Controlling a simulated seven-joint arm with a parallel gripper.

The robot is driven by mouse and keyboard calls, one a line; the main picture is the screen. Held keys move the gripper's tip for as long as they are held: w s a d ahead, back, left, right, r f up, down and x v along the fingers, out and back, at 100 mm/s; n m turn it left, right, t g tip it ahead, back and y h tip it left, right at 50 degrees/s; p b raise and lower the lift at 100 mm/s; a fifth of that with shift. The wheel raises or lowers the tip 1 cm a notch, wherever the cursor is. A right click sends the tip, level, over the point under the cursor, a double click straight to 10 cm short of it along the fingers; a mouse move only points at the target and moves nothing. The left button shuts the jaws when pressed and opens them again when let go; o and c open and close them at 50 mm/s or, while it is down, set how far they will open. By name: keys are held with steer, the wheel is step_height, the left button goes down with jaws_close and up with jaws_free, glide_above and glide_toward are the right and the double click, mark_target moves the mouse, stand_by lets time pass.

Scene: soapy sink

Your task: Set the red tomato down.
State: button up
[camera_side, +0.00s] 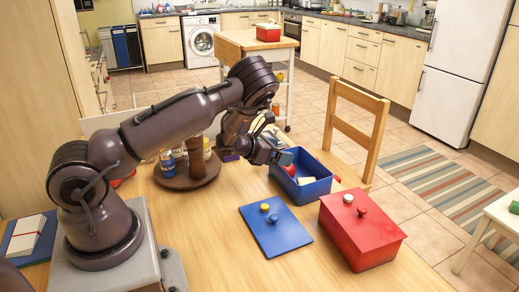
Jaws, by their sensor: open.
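My gripper (282,158) is at the left rim of an open blue box (314,187), above the table. Its jaws are small in this view, and I see nothing held between them. A reddish thing (290,170) shows inside the box just below the jaws; it may be the red tomato, but it is too small and partly hidden to be sure. A pale block (305,181) lies in the box beside it. A tiny red bit (336,178) shows just right of the box.
A blue lid (275,236) with small knob-like things on top lies on the wooden table (215,240). A closed red box (362,237) stands to its right. A round dark stand (187,178) with jars is behind my arm. A wooden chair (352,125) is beyond the blue box.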

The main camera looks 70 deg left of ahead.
steer(key=v, duration=0.9)
steer(key=d+r+n+g+y, duration=0.2)
steer(key=d+r+n, duration=0.2)
steer(key=r+n, duration=0.55)
steer(key=d+r+n+g+y, duration=0.15)
steer(key=d+r+n, duration=0.3)
steer(key=n, duration=0.95)
steer(key=s+d+r+n+g+h, duration=0.2)
steer(key=s+d+r+n, duration=0.2)
steer(key=s+d+n, duration=0.2)
steer(key=s+d+r+n+g+h, duration=0.2)
steer(key=s+d+r+n, duration=0.2)
steer(key=s, duration=0.7)
steer(key=d+n, duration=0.2)
steer(key=d, duration=0.2)
steer(key=shift+d+r, duration=0.2)
steer(key=shift+r, duration=0.2)
